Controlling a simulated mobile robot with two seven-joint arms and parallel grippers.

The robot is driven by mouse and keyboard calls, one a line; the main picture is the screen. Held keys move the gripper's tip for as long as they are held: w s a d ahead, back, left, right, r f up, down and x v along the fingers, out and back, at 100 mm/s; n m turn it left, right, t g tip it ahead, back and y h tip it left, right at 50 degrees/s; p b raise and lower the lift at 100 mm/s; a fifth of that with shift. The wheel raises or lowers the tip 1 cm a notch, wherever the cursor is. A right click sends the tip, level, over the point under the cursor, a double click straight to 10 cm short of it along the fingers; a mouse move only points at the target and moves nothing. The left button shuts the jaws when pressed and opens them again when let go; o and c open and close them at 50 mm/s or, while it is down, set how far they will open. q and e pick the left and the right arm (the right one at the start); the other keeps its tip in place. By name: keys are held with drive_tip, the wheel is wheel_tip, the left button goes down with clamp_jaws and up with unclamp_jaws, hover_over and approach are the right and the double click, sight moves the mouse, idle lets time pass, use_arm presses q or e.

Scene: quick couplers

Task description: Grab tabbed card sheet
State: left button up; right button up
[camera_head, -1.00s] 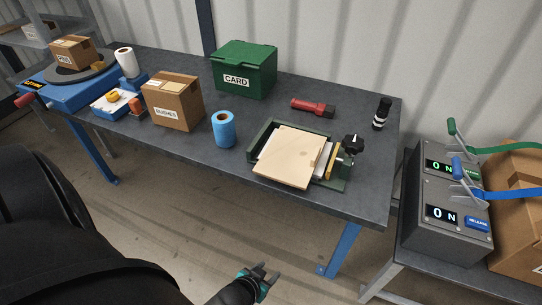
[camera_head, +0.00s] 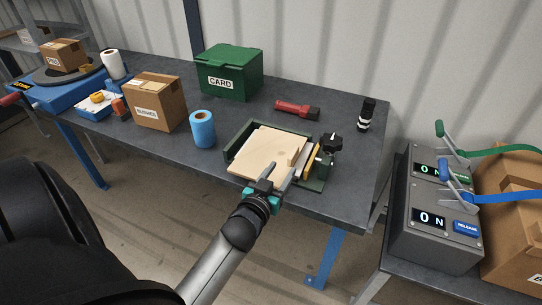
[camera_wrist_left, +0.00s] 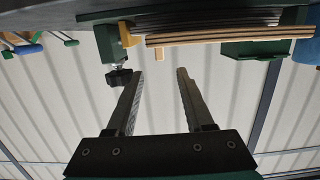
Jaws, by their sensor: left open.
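The tan card sheet (camera_head: 258,150) lies on top of a stack in a green tray (camera_head: 236,137) near the table's front edge. The tab lies between the fingertip lines, apart from both fingers. My right gripper is not in view.
A black knob (camera_head: 331,144) stands at the tray's right. A blue roll (camera_head: 203,130), a BUSHES box (camera_head: 157,104), a green CARD bin (camera_head: 229,72) and a red torch-like tool (camera_head: 296,110) stand around it. A grey control box (camera_head: 433,215) is at right.

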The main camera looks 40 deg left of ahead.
sight(294, 152)
use_arm(q)
drive_tip(key=b+x, duration=0.1)
drive_tip(key=x, duration=0.3)
drive_tip(key=shift+w+f, duration=0.1)
drive_tip(key=shift+w, duration=0.3)
drive_tip(key=x, duration=0.2)
drive_tip(key=b+x, duration=0.1)
drive_tip(key=x, duration=0.1)
drive_tip(key=shift+w+a+f+b, duration=0.15)
drive_tip(key=shift+f+b, duration=0.15)
drive_tip(key=shift+f, duration=0.15)
drive_tip(key=shift+w, duration=0.35)
drive_tip(key=c, duration=0.5)
clamp_jaws()
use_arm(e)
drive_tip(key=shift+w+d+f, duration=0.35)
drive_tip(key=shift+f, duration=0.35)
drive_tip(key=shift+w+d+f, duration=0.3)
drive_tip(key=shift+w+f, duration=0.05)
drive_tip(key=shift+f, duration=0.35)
